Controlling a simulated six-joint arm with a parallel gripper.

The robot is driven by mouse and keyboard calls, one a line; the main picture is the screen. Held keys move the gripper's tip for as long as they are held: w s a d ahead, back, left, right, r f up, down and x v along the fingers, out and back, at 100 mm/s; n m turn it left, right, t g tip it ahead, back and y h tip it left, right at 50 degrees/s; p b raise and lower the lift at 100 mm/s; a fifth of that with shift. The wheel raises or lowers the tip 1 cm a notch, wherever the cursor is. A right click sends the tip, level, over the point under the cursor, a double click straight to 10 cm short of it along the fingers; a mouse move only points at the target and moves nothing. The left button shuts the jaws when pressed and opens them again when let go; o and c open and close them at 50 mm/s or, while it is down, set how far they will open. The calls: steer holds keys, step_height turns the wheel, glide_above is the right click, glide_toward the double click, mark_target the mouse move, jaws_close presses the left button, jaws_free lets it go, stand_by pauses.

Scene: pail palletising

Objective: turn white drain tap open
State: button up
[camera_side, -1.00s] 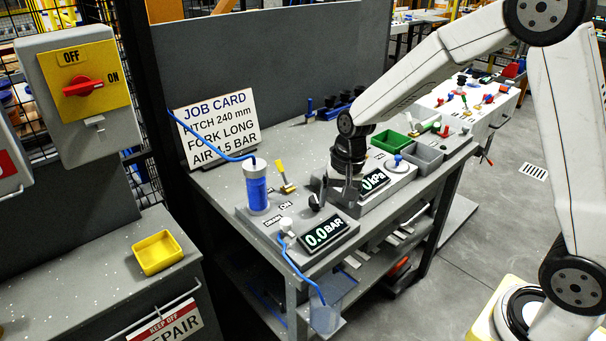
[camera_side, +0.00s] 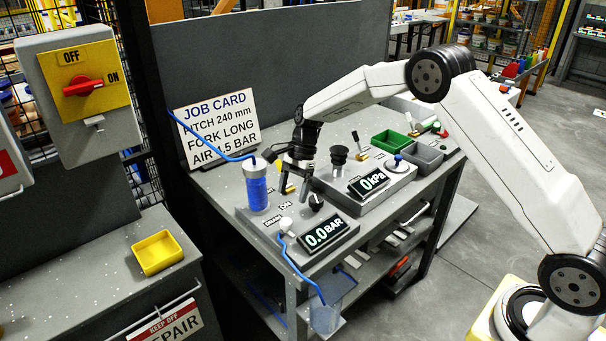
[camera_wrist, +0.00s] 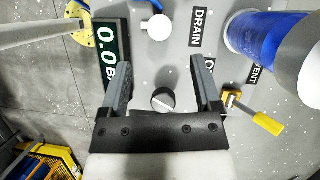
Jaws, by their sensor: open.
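The white drain tap (camera_side: 285,224) sits low on the grey panel by the DRAIN label, left of the 0.0 BAR display (camera_side: 326,233). In the wrist view the tap (camera_wrist: 158,27) is a round white knob with a short stub to its left, beyond my fingertips. My gripper (camera_side: 295,190) is open and empty above the panel, up and slightly right of the tap in the side view. In the wrist view my gripper (camera_wrist: 162,62) points down, and a black knob (camera_wrist: 163,101) with a pale line shows between its fingers. The tap is untouched.
A blue filter bowl (camera_side: 257,190) stands beside the tap, and a yellow-handled valve (camera_wrist: 255,112) lies right of my gripper in the wrist view. A blue hose (camera_side: 292,262) runs from the tap area to a clear cup (camera_side: 326,312). The kPa box (camera_side: 370,187) stands right.

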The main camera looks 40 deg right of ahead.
mark_target(286, 220)
steer(key=shift+f, duration=0.1)
steer(key=shift+x, duration=3.8)
jaws_close()
